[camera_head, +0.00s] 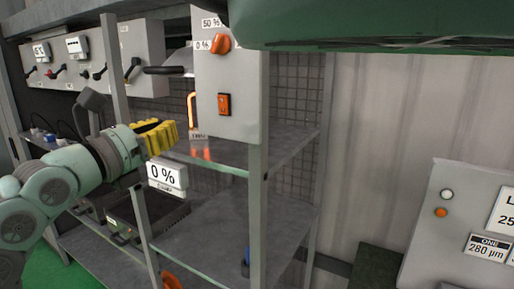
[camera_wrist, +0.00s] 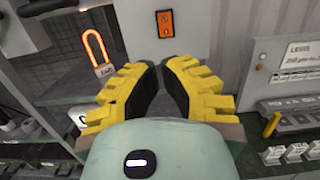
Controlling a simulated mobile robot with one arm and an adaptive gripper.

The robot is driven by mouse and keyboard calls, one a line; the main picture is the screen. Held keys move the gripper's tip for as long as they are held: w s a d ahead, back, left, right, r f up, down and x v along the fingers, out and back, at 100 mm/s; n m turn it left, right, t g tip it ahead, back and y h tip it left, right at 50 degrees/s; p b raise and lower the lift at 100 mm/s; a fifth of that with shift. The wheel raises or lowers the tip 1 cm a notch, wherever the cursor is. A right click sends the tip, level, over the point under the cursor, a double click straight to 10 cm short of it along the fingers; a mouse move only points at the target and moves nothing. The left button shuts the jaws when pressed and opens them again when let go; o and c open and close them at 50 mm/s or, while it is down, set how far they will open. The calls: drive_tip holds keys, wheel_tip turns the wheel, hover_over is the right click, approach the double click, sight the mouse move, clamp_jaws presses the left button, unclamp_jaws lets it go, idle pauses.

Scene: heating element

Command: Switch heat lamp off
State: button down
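The heat lamp is a glowing orange loop (camera_head: 191,110) behind the grey control box (camera_head: 237,78); the loop also glows in the wrist view (camera_wrist: 95,46). An orange rocker switch (camera_head: 224,104) is on the box front, below an orange knob (camera_head: 221,43) marked 0 % and 50 %. The switch shows in the wrist view (camera_wrist: 165,23), above and beyond my fingertips. My gripper (camera_head: 170,135), with yellow ridged fingers, is left of and below the switch, apart from it. In the wrist view my gripper (camera_wrist: 160,66) is empty, with a narrow gap between its fingertips.
A 0 % display (camera_head: 166,174) sits just below my gripper on the metal shelf rack (camera_head: 258,215). Levers on grey boxes (camera_head: 142,58) stand at the left. A panel (camera_head: 470,215) is at the right. A dark green object covers the top right of the head view.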

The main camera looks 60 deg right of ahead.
drive_tip(key=shift+r, duration=0.15)
drive_tip(key=p, duration=0.9)
approach(218, 103)
drive_tip(key=d, duration=0.5)
drive_tip(key=d+r, duration=0.1)
drive_tip(key=d, duration=0.1)
drive_tip(key=shift+w+d+r, duration=0.1)
drive_tip(key=shift+w+d, duration=0.1)
drive_tip(key=shift+d, duration=0.4)
